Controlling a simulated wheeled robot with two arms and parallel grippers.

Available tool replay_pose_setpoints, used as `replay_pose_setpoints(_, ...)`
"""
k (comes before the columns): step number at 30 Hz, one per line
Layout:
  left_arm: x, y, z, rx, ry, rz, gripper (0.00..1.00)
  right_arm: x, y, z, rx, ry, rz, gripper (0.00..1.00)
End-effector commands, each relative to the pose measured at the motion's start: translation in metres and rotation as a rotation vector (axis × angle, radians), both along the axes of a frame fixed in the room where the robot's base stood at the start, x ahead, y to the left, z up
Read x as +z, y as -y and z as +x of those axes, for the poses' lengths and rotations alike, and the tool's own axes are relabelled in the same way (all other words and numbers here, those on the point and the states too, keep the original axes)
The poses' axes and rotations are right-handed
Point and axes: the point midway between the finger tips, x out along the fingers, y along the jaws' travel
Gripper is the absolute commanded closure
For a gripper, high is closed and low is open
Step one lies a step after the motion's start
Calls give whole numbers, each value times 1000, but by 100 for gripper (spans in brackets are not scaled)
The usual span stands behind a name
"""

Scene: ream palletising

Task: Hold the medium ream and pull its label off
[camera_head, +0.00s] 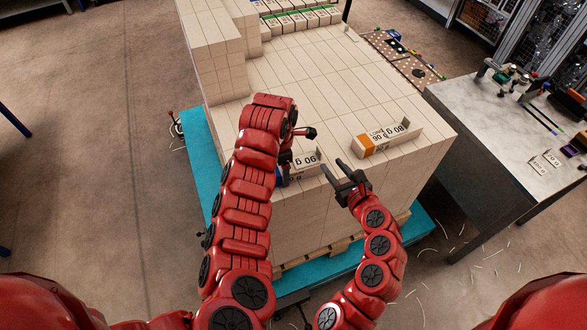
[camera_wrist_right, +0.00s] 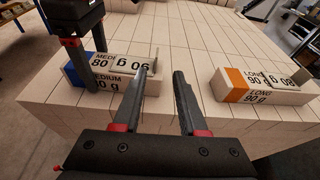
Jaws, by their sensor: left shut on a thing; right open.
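The medium ream (camera_wrist_right: 108,86) is a white block with a blue end, lying on top of the large block stack. It shows in the head view (camera_head: 307,170), partly hidden by my left arm. Its label (camera_wrist_right: 132,66) lies on its top with upside-down print, and a flap stands up at the right end. My left gripper (camera_wrist_right: 74,65) is shut on the ream near its blue end; its fingertips are partly hidden in the head view. My right gripper (camera_head: 332,166) is open and empty, just right of the ream's right end. Its fingers also show in the right wrist view (camera_wrist_right: 158,74).
A long ream (camera_head: 391,139) with an orange end lies to the right on the stack (camera_head: 310,75); it also has a raised flap. Taller blocks (camera_head: 212,45) rise at the back left. A grey table (camera_head: 490,120) with tools stands right. The stack's middle top is clear.

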Motion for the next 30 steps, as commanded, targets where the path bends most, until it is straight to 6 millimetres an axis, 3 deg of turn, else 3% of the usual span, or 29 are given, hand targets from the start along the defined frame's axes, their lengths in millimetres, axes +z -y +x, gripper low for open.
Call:
replay_pose_setpoints(5,0,0,0,0,0,0,94,0,-7,5,16,-14,31,58)
replay_pose_setpoints(21,0,0,0,0,0,0,94,-25,-38,77,16,-14,25,58)
replay_pose_setpoints(30,0,0,0,0,0,0,94,-34,-47,101,14,-15,27,58)
